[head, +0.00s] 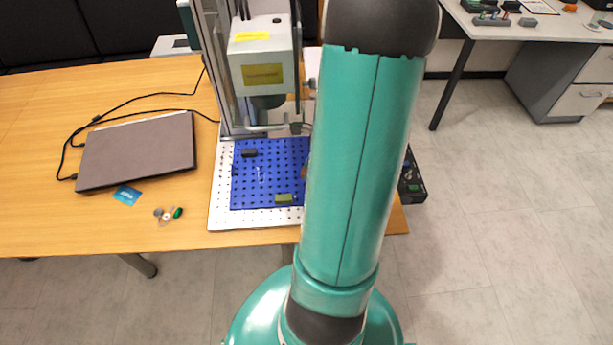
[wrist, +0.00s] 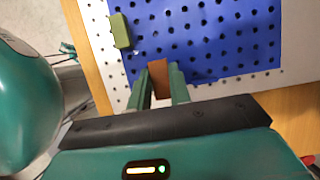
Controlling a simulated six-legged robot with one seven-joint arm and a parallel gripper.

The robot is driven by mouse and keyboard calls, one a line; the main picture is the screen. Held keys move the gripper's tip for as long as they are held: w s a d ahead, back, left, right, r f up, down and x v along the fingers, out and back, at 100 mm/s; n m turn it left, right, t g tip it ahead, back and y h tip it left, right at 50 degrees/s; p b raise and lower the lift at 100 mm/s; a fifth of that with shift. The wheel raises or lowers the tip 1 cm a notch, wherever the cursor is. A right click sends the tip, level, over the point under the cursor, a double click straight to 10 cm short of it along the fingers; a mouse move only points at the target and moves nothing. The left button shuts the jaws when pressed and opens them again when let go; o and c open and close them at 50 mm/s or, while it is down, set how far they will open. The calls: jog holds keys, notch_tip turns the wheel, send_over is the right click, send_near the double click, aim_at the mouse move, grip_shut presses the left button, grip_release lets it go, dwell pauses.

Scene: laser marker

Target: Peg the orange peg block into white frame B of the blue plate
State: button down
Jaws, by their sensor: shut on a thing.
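The blue plate (head: 240,185) with its grid of holes lies on a white perforated base under the laser marker; it also fills the upper part of the wrist view (wrist: 215,45). My gripper (wrist: 160,80) is shut on the orange peg block (wrist: 158,72), which looks brown-orange between the two green fingers at the plate's near edge. I cannot tell whether the block touches the plate. In the head view my arm hides the gripper and the right part of the plate. White frame B cannot be made out; only a faint white mark shows on the plate.
A green block (head: 284,198) sits at the plate's near edge, also in the wrist view (wrist: 120,30). A dark block (head: 249,153) sits at its far left. The laser marker head (head: 263,65) hangs over the plate's back. A laptop (head: 137,150) lies left.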

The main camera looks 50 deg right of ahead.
jog(key=shift+f, duration=1.95)
jog(key=shift+f, duration=0.15)
jog(key=c, duration=1.3)
grip_release()
jog(key=v, duration=1.3)
jog(key=shift+r, duration=0.35)
jog(key=shift+s, duration=0.15)
